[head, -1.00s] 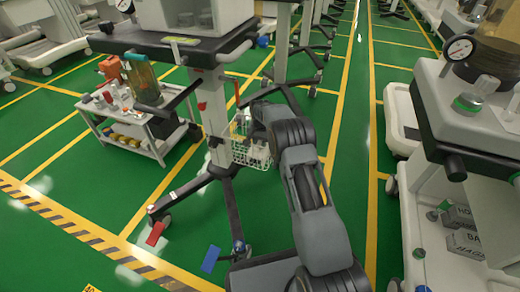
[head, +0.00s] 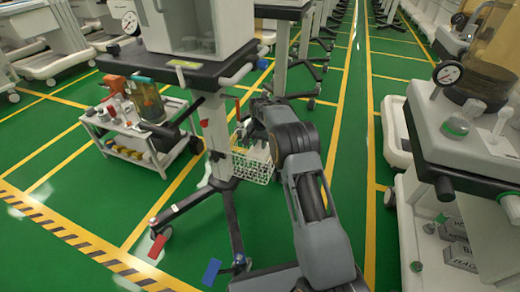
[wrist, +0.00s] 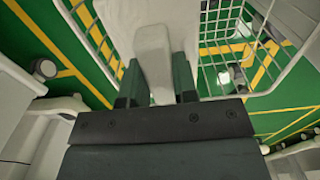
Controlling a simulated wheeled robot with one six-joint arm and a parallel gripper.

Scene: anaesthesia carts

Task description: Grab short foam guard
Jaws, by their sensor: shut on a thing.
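In the wrist view my gripper (wrist: 156,88) has its two dark fingers on either side of a pale grey piece (wrist: 151,50), which I take to be the short foam guard. It is shut on this piece. The far end of the piece runs up against another pale surface, so its full length cannot be told. White basket wires stand close to its right. In the head view my arm's end hides the gripper and the piece, above and beside the white wire basket (head: 252,168).
The basket hangs at the post (head: 216,140) of a cart with a dark top (head: 180,68). A low white trolley (head: 130,150) with bottles stands to the left. Another cart (head: 470,150) stands close on the right. Green floor (head: 345,190) is free between them.

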